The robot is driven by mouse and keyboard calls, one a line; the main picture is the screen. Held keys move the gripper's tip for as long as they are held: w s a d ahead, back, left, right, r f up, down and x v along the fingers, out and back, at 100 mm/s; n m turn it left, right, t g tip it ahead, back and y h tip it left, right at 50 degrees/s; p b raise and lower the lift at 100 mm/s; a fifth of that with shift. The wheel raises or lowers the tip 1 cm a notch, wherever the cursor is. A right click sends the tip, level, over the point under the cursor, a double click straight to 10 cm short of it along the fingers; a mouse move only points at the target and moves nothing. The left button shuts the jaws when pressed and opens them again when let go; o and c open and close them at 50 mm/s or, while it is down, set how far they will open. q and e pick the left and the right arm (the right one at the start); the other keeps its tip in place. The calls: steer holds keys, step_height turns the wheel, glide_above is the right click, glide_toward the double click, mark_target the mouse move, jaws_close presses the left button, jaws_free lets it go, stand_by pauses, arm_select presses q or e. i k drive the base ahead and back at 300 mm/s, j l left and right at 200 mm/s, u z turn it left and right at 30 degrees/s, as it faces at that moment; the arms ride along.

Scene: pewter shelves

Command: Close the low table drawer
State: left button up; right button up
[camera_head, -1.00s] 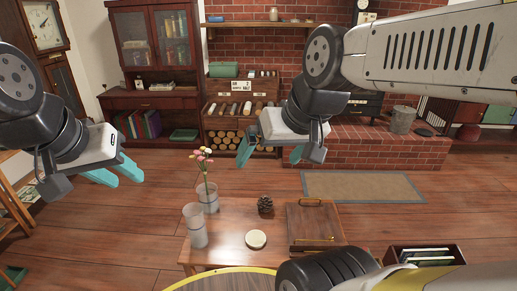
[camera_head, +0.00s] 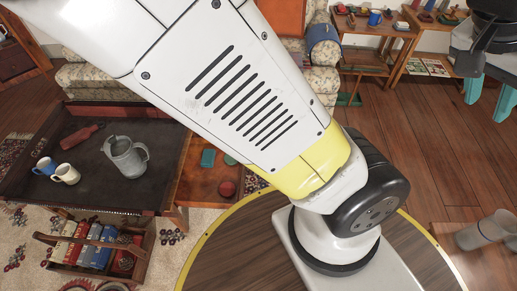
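The low table (camera_head: 100,185) has a dark top and stands at the left, on a patterned rug. An orange-brown wooden tray-like part, seemingly its drawer (camera_head: 198,190), juts out from the table's right side. A teal item and a round red item lie in it. My white arm hides its right part, so I cannot see its front or full extent.
A wooden caddy of books (camera_head: 98,250) sits in front. A floral sofa (camera_head: 92,82) stands behind.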

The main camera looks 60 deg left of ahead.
mark_target(198, 186)
steer(key=u, duration=2.75)
steer(key=j+u, duration=0.15)
steer(key=j, duration=0.4)
steer(key=i+j+u, duration=0.2)
steer(key=j, duration=0.35)
steer(key=k, duration=0.1)
